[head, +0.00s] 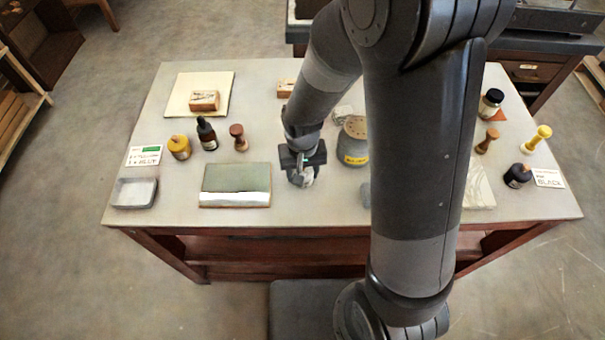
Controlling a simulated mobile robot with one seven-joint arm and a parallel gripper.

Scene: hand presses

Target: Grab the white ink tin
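My gripper (303,172) points down over the middle of the table, near its front half. Something pale, whitish-grey shows at its fingertips; I cannot tell whether it is the white ink tin or part of the fingers. No other tin in the head view is clearly white. My arm hides part of the table to the right of the gripper. A larger grey tin with a yellow label (353,142) stands just right of and behind the gripper, apart from it.
A grey-green slab (236,185) lies left of the gripper. A yellow-lidded jar (180,148), a dark dropper bottle (207,135) and a brown stamp handle (239,138) stand further left. A black-lidded jar (490,104) and a dark bottle (517,176) stand at the right. A grey tray (134,193) lies front left.

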